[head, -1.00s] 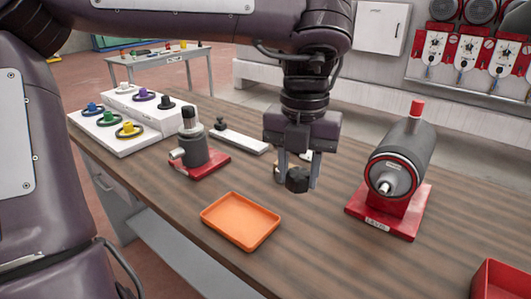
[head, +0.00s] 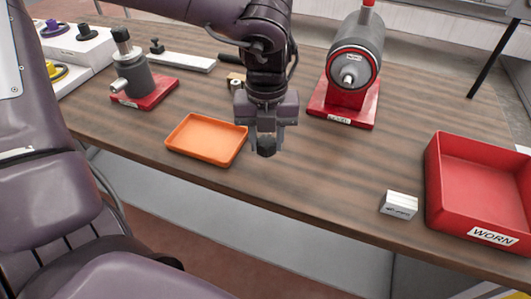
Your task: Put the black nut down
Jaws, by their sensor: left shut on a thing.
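The black nut (head: 266,146) is held between the fingertips of my left gripper (head: 266,143). The gripper points down and is shut on the nut, which appears above the wooden table (head: 310,180). An orange tray (head: 207,140) lies just left of the gripper and looks empty. My right gripper is not in view.
A red bin (head: 480,190) labelled WORN stands at the right, with a small white labelled block (head: 399,205) beside it. A grey machine on a red base (head: 345,107) stands behind right. A grey post on a red base (head: 147,90) stands left. The front middle table is clear.

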